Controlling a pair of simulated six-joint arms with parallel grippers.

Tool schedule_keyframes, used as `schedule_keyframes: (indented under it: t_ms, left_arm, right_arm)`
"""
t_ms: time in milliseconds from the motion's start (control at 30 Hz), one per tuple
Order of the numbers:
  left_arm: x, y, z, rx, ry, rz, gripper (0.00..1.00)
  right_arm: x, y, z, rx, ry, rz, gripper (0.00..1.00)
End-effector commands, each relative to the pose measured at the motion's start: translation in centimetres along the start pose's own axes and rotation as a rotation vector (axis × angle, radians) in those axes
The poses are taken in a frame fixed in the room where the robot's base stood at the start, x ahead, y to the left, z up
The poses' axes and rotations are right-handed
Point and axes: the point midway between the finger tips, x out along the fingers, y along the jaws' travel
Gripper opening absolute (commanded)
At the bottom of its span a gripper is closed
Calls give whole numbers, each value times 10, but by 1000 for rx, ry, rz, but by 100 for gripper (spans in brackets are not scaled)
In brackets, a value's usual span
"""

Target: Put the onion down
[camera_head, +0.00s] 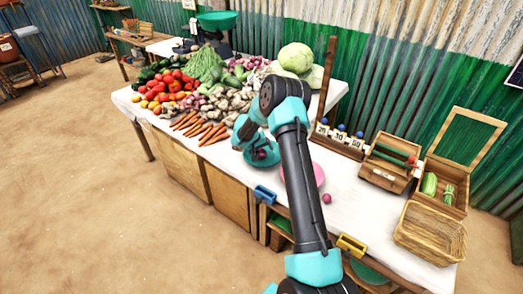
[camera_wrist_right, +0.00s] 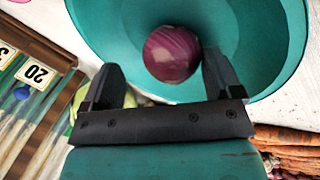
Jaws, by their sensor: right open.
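A purple-red onion (camera_wrist_right: 172,54) rests in a teal bowl (camera_wrist_right: 262,50) in the right wrist view. The onion also shows in the head view (camera_head: 262,154), partly covered by my arm. My right gripper (camera_wrist_right: 163,85) is open, with its two dark fingers apart near the onion's lower side in that view. No finger clearly presses on the onion. A second small onion (camera_head: 326,198) lies on the white table in front of a pink dish (camera_head: 318,174). My left gripper is not in view.
Carrots (camera_head: 200,128) and heaped vegetables lie left of and behind the bowl. A wooden rack with number cards (camera_head: 340,137), a wooden box (camera_head: 388,170) and a wicker basket (camera_head: 430,232) stand to the right.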

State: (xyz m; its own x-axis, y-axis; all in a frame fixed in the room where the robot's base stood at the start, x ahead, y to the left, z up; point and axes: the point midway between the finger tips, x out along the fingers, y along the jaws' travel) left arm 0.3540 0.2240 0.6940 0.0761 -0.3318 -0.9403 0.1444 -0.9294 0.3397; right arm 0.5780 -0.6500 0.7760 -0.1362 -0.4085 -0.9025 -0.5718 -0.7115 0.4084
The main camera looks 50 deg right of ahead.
Motion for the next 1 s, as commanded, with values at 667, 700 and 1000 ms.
schedule_keyframes:
  t_ms: [667, 700, 1000]
  left_arm:
    - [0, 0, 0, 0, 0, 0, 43]
    - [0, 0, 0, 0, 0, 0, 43]
    - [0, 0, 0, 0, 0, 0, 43]
  right_arm:
    - [-54, 24, -9, 1, 2, -1, 85]
    - [-57, 25, -9, 1, 1, -1, 85]
    - [-64, 29, -10, 0, 0, 0, 85]
